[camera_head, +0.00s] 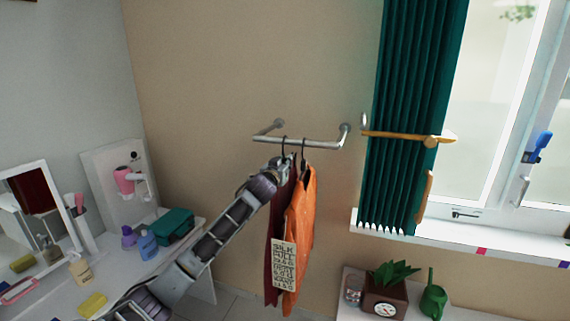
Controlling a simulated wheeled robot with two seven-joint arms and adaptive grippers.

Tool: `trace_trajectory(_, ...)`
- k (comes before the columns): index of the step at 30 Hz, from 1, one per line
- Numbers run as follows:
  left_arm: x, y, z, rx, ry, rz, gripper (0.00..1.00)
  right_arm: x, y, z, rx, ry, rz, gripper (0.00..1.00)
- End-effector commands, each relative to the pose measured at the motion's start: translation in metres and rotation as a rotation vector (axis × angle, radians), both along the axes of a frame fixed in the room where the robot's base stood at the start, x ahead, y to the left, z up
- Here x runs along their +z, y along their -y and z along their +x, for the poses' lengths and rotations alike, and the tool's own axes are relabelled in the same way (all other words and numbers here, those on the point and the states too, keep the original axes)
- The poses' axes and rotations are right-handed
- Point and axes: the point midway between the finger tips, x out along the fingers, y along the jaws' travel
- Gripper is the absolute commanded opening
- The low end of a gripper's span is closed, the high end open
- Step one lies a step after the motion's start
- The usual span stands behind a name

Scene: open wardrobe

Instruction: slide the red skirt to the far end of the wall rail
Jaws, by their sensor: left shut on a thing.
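The wall rail (312,143) is a short grey metal bar on the beige wall, with a bent bracket at each end. The dark red skirt (273,258) hangs from it on a dark hanger, left of and partly behind an orange garment (300,215). My left gripper (284,163) is at the top of the red skirt, just below the rail, and is shut on it. The fingertips are small and partly hidden against the cloth and hangers. My right gripper is out of view.
The orange garment touches the red skirt, and a printed tag (284,264) hangs in front. The rail is bare right of the hangers. A green curtain (405,100) with a wooden holdback (400,136) stands further right. A cluttered white table (130,268) is at left.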

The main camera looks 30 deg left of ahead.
Motion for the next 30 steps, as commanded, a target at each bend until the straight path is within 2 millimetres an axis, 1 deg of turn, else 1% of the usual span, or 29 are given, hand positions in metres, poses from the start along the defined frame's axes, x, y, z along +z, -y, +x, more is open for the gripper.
trace_trajectory(5,0.001,-0.004,-0.001,0.001,0.002,0.001,0.00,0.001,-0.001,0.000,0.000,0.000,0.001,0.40)
trace_trajectory(30,0.001,-0.042,-0.010,0.001,0.000,0.001,0.00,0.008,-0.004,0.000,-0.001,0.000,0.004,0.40)
